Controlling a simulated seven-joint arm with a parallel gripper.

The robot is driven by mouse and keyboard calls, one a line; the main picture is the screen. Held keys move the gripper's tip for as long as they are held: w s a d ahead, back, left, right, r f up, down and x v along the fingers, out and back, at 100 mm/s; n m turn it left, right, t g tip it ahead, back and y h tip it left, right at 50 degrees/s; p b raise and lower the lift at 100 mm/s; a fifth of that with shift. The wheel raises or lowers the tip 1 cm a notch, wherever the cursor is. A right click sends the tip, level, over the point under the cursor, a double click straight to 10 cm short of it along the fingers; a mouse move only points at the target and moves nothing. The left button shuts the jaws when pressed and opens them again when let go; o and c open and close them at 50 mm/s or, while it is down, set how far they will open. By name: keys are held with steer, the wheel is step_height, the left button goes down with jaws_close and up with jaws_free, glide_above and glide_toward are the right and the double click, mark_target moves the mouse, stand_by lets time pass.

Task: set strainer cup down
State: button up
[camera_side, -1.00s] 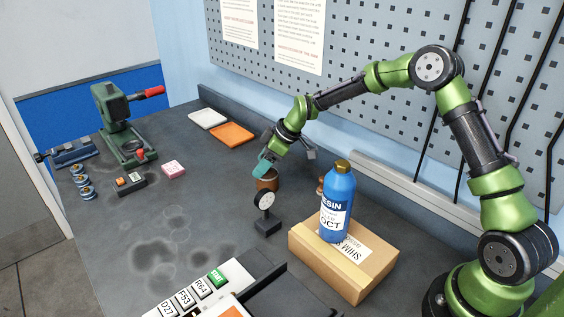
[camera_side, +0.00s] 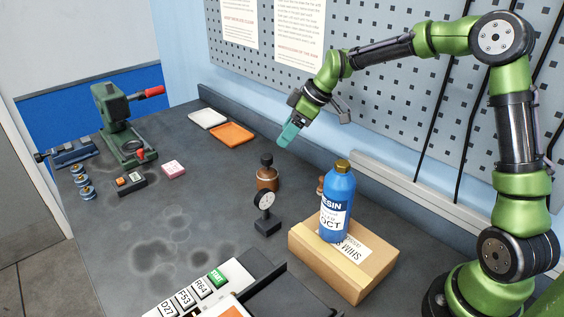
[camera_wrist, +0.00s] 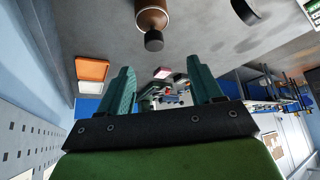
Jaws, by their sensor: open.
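No thing that I can clearly name a strainer cup shows. A brown bottle with a black cap (camera_side: 267,180) stands upright on the grey bench, behind the dial gauge. In the wrist view the brown bottle (camera_wrist: 151,16) shows at the top, beyond the fingertips and clear of them. My gripper (camera_side: 285,139) has teal fingers and hangs above the bench, up and to the right of the bottle, apart from it. In the wrist view my gripper (camera_wrist: 160,72) is open, with nothing between its fingers.
The dial gauge (camera_side: 264,204) stands just in front of the bottle. A blue resin bottle (camera_side: 338,205) stands on a cardboard box (camera_side: 315,264) to the right. An orange tray (camera_side: 232,134) and a white tray (camera_side: 207,118) lie behind.

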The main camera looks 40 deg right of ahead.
steer(key=s+a+r+m, duration=0.1)
steer(key=s+r+m, duration=0.1)
steer(key=s, duration=0.7)
steer(key=s+a+r+m+t+h, duration=0.1)
steer(key=s+r+m, duration=0.1)
steer(key=s+m, duration=0.3)
steer(key=s+a+r+m+t+h, duration=0.1)
steer(key=s+a+r+m, duration=0.1)
steer(key=s, duration=1.2)
steer(key=shift+r+m, duration=0.5)
steer(key=shift+m, duration=0.7)
